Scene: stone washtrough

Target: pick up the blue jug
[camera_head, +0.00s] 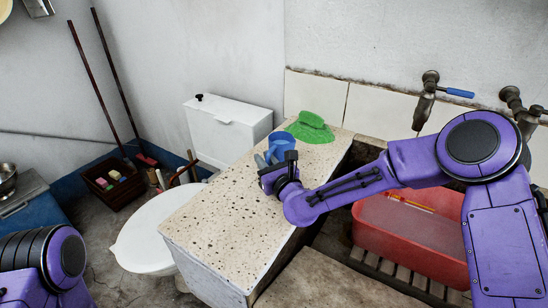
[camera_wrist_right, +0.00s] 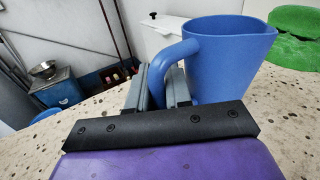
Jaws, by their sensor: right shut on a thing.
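The blue jug (camera_head: 281,143) stands upright on the speckled stone counter (camera_head: 222,218) in the head view, near its far end. My right gripper (camera_head: 266,160) is at the jug's near left side. In the right wrist view the jug (camera_wrist_right: 226,60) is large, with its handle toward me, and my right gripper's fingers (camera_wrist_right: 164,88) are shut on that handle. The jug's base is partly hidden behind the fingers and gripper body. My left arm shows only at the lower left of the head view; its gripper is out of the picture.
A green object (camera_head: 311,127) lies close behind the jug on the counter. A red basin (camera_head: 411,240) sits in the trough at right, below the taps (camera_head: 430,92). A white toilet (camera_head: 152,235) is left of the counter. The counter's front part is clear.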

